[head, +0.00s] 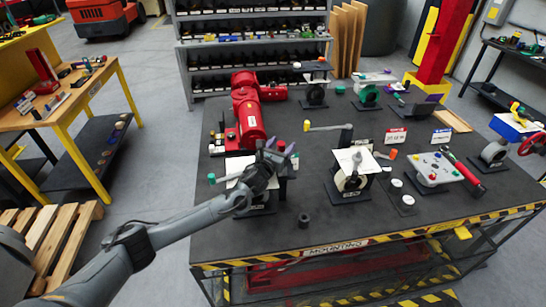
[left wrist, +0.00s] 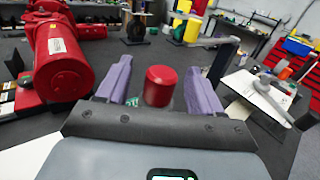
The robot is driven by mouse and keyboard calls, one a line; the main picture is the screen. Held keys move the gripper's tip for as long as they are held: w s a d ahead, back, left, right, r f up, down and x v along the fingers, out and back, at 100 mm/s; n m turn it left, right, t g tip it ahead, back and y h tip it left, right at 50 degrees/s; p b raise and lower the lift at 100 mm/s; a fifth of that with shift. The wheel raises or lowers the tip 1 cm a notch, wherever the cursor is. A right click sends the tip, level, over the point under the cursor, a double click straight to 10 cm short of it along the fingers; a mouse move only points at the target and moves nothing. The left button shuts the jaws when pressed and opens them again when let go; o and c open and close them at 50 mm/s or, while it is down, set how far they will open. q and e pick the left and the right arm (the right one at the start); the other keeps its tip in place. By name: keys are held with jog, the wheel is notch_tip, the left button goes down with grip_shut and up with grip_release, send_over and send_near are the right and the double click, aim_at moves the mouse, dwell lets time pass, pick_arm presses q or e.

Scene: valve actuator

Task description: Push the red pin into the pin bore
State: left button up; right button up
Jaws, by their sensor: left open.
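The red pin (left wrist: 159,84) shows in the left wrist view as a short red cylinder with a rounded end. It stands between the two purple fingers of my left gripper (left wrist: 160,88), with gaps on both sides. The left gripper is open. In the head view my left gripper (head: 277,156) is over a stand at the left-middle of the dark table, and a small red spot by the fingers looks like the pin (head: 281,145). The pin bore cannot be made out; the gripper and pin cover that area. My right gripper is not in view.
A large red actuator (head: 249,115) stands just behind the left gripper. A white-topped valve stand (head: 352,179) is to its right, and a yellow-handled lever (head: 328,127) behind. The table's (head: 250,240) front-left area is mostly clear.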

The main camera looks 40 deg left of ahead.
pick_arm(q)
jog(key=v, duration=0.9)
jog(key=shift+s+d, duration=0.1)
jog(key=shift+s, duration=0.1)
